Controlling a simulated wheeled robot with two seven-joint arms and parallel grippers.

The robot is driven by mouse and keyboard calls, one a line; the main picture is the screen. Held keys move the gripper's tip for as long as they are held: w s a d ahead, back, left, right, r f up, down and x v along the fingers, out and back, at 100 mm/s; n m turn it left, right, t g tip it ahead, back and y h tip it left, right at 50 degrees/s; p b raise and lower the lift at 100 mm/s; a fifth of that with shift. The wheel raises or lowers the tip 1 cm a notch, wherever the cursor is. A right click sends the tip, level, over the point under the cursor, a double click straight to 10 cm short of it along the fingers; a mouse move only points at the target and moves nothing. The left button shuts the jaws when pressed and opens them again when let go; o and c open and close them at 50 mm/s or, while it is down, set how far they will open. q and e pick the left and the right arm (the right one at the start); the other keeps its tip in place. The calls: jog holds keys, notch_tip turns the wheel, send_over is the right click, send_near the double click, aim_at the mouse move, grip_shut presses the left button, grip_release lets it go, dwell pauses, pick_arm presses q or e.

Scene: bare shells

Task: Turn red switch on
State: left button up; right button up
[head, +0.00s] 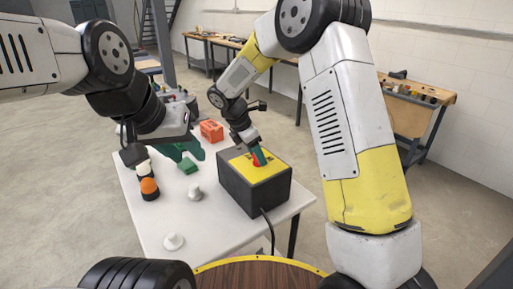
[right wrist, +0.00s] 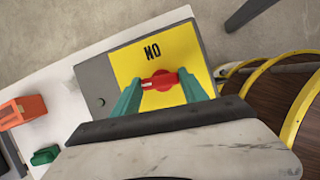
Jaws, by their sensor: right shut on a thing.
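The red switch (head: 257,161) is a rotary knob on the yellow top of a dark grey box (head: 235,192) on the white table. In the right wrist view the red switch (right wrist: 160,80) has a white mark on its left end, and black "ON" lettering (right wrist: 152,48) shows upside down beyond it. My right gripper (head: 260,156) is shut on the knob, with a green finger at each side of it in the right wrist view (right wrist: 160,92). My left gripper (head: 188,151) hangs open over the table's left part, apart from the box.
The white table (head: 222,232) also holds an orange block (head: 211,131), a green piece (head: 187,166), an orange-topped button (head: 149,188) and pale knobs (head: 173,241). A black cable (head: 268,228) runs off the box's front. Workbenches (head: 420,100) stand along the wall.

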jog(key=m, duration=0.2)
jog(key=m+g, duration=0.1)
jog(key=m, duration=0.1)
jog(key=shift+w+g+h, duration=0.15)
jog(key=shift+g+h, duration=0.15)
jog(key=m+g, duration=0.1)
jog(key=m, duration=0.4)
jog(key=shift+w+g, duration=0.15)
jog(key=shift+g, duration=0.25)
jog(key=m, duration=0.2)
jog(key=m+g+y, duration=0.1)
jog(key=m, duration=0.1)
jog(key=shift+w+d+g, duration=0.1)
jog(key=shift+d+g, duration=0.05)
jog(key=shift+g, duration=0.15)
jog(key=shift+m+g+y, duration=0.4)
jog(key=shift+m+y, duration=0.1)
jog(key=shift+m, duration=1.6)
jog(key=shift+d, duration=0.1)
jog(key=o, duration=1.4)
